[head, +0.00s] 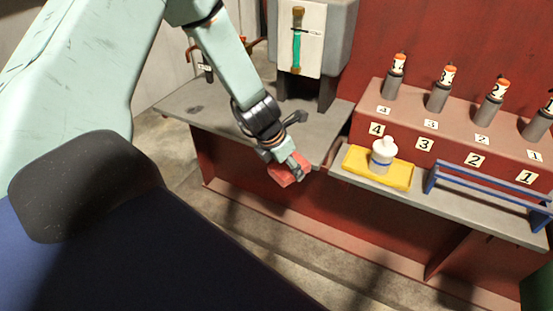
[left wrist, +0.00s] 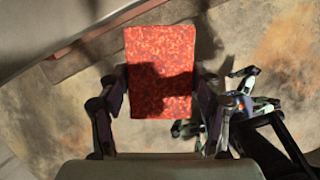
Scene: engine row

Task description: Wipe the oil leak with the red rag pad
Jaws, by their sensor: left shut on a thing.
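My left gripper (head: 293,168) is shut on the red rag pad (head: 284,174), in front of the grey bench's front edge. In the left wrist view the pad (left wrist: 160,75) stands between the two fingers of the left gripper (left wrist: 160,98), with a dark shadow across it. Jointed dark parts at the right of that view look like my right gripper (left wrist: 215,105); its jaws are not clear. The right gripper does not show in the head view. I cannot make out an oil leak in either view.
Numbered cylinders (head: 437,95) line the red ledge behind. A grey housing with a green gauge (head: 297,45) stands on the left bench (head: 195,100).

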